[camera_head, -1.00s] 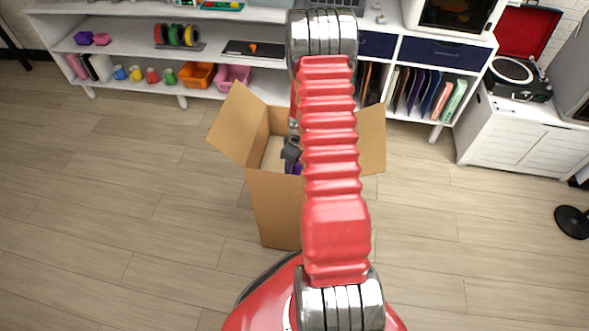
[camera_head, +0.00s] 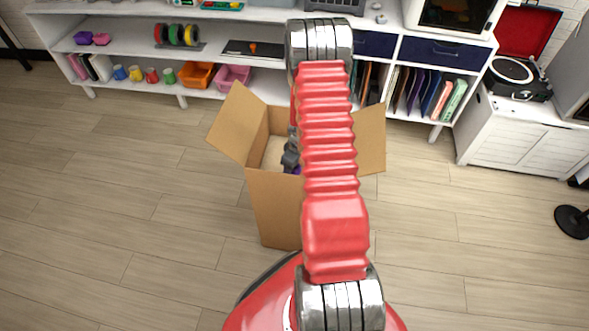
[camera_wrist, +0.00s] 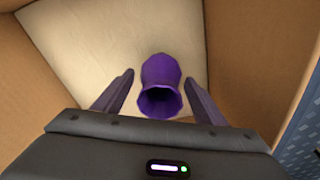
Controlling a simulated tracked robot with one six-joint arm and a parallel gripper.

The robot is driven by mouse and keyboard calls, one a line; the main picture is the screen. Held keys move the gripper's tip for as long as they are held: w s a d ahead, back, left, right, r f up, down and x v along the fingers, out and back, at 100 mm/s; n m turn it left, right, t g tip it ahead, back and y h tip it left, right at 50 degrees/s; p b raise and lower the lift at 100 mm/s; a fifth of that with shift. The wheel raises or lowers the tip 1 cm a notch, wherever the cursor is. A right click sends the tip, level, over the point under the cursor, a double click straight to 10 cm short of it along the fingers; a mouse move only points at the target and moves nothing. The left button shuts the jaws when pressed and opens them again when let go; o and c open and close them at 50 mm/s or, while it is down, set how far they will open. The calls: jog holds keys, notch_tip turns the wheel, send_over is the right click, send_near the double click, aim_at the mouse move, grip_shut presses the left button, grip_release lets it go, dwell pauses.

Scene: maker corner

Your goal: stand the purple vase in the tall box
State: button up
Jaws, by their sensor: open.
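The tall box (camera_head: 273,205) is open cardboard with its flaps spread, standing on the floor behind my arm. In the wrist view its brown walls (camera_wrist: 252,60) surround a pale floor. The purple vase (camera_wrist: 161,84) is inside the box, its open mouth facing my camera; it looks upright, though how its base rests is hidden. My gripper (camera_wrist: 158,78) is over the box opening, reaching in, with its fingers spread on both sides of the vase and gaps between. In the head view my arm hides most of the gripper, and only a bit of purple shows.
A white shelf (camera_head: 120,60) with spools, cups and bins stands behind the box. A white cabinet (camera_head: 510,135) with a record player is at the right. A black round stand base (camera_head: 573,221) is at the far right. The wooden floor (camera_head: 130,220) at left is clear.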

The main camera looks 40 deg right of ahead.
notch_tip(320, 180, up, 12)
jog(key=s, duration=0.1)
jog(key=shift+s+d, duration=0.15)
jog(key=shift+s, duration=0.05)
dwell(0.7)
jog(key=shift+r, duration=0.15)
dwell(0.5)
jog(key=a+r+m+t, duration=0.1)
jog(key=a+r, duration=0.7)
jog(key=r, duration=0.3)
jog(key=a+r+t, duration=0.1)
jog(key=a+r, duration=0.8)
jog(key=r, duration=0.2)
jog(key=s+a+r+m+t, duration=0.2)
jog(key=s+a+r, duration=1)
jog(key=s+a, duration=0.2)
jog(key=shift+s, duration=0.8)
